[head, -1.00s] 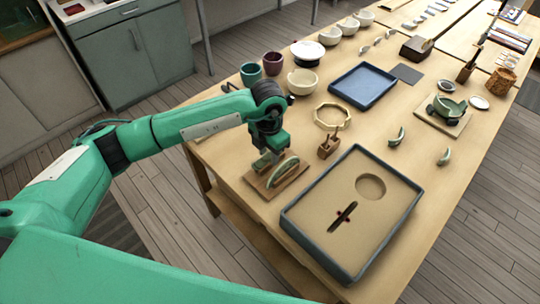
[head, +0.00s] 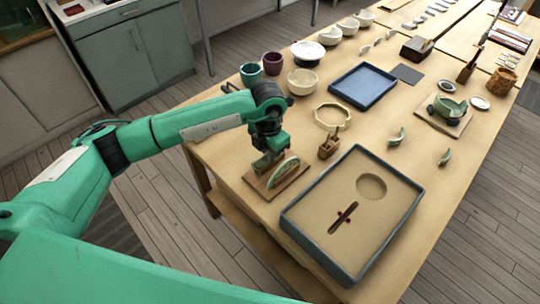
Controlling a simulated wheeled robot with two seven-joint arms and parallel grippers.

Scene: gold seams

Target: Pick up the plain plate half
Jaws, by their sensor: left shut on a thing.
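The plain plate half (head: 284,173) stands on edge at a wooden stand (head: 292,186) near the table's left edge. It is pale with a green rim, and its curved edge is up. My left gripper (head: 265,160) points down right behind it and is shut on the plate half. The fingertips and the exact grip are partly hidden by the plate. I cannot tell whether the plate touches the stand. My right gripper is not in view.
A blue-rimmed sand tray (head: 300,237) lies to the right. A small wooden holder (head: 327,149) and a cream ring (head: 345,106) stand behind it. Bowls, cups and a blue tray (head: 389,75) are farther back. Curved green shards (head: 397,137) lie at right.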

